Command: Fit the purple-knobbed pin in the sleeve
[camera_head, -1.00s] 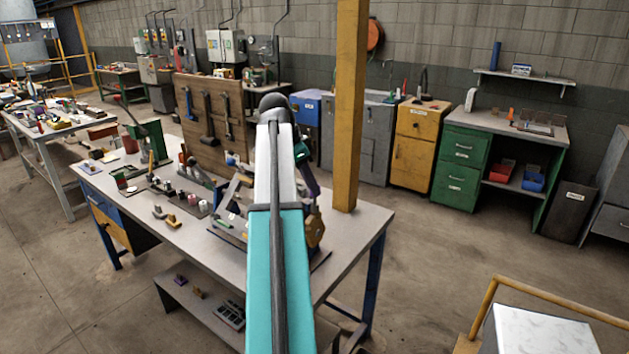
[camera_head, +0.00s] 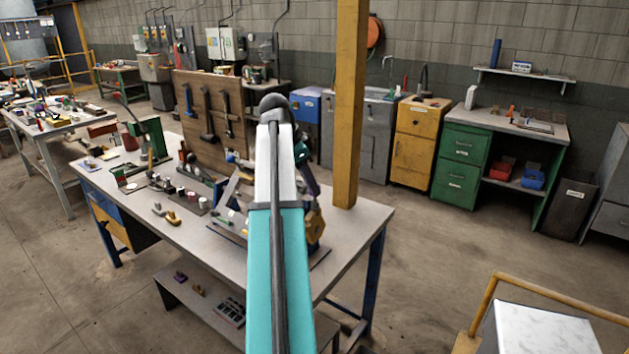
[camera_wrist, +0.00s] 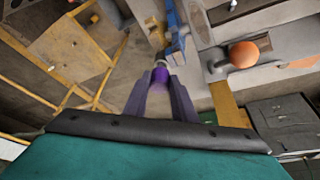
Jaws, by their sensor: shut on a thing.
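In the wrist view, my gripper (camera_wrist: 160,84) is shut on the purple knob (camera_wrist: 160,74) of the pin. A short pale length of the pin (camera_wrist: 162,63) shows beyond the knob, pointing away from my fingers. A blue part (camera_wrist: 175,40) stands just beyond and slightly right of the pin's tip; I cannot tell whether the pin touches it or enters anything. I cannot make out the sleeve for certain.
An orange ball-shaped knob (camera_wrist: 243,54) is to the right in the wrist view. In the head view a yellow post (camera_head: 348,110) rises close behind my arm. A wooden tool board (camera_head: 203,100) and several small parts stand on the bench's left. The bench's right front corner is bare.

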